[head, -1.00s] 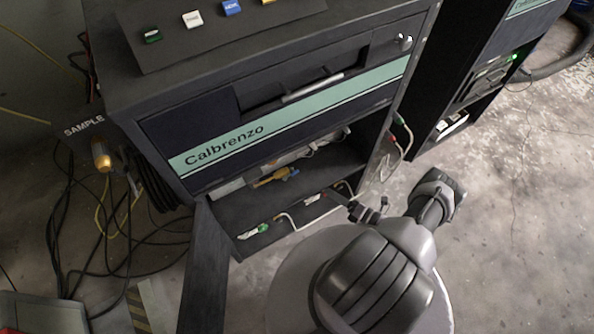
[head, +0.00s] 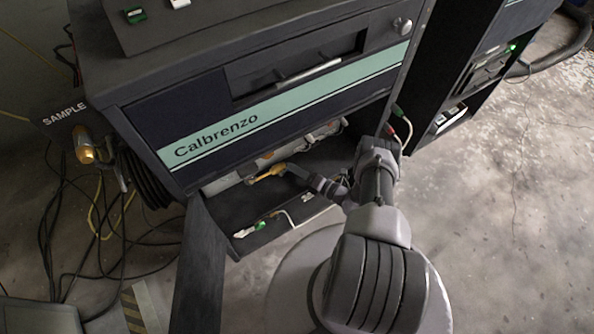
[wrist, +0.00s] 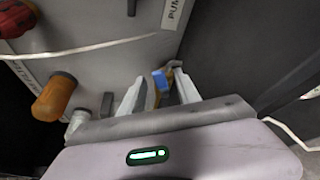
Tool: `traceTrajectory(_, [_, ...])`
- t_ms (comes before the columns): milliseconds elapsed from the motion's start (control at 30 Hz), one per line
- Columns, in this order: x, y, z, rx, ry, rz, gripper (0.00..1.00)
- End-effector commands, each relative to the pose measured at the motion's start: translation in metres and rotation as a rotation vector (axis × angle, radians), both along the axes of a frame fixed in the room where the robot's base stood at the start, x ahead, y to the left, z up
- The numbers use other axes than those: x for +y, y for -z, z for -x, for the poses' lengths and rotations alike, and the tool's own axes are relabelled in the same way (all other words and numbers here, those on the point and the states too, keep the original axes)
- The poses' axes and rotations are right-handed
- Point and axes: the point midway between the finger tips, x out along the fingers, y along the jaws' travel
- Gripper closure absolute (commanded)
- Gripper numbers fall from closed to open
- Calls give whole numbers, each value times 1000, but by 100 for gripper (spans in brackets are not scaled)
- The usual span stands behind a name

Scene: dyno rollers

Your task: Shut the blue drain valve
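The blue valve handle (wrist: 160,80) shows small in the wrist view, beyond and between the fingertips of my gripper (wrist: 160,88). A yellow part (wrist: 177,72) is beside it. In the head view the yellow valve body (head: 267,172) is inside the lower opening of the Calbrenzo cabinet, and my gripper (head: 286,170) covers the blue handle. My gripper's fingers are apart, around or just short of the handle; I cannot tell whether they touch it.
In the wrist view an orange knob (wrist: 56,96) and a red knob (wrist: 17,17) are on the grey panel at left, with a pale cable (wrist: 95,47) across it. The cabinet's upper body (head: 185,112) overhangs the opening. A green-ended connector (head: 258,225) lies on the lower shelf.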

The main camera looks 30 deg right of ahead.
Motion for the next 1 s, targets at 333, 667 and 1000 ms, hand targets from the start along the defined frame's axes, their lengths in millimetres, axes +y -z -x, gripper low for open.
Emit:
traceTrajectory(333, [0, 0, 0, 0, 0, 0, 100])
traceTrajectory(667, [2, -5, 1, -1, -1, 59, 100])
traceTrajectory(1000, [11, -19, 1, -8, -2, 322, 100])
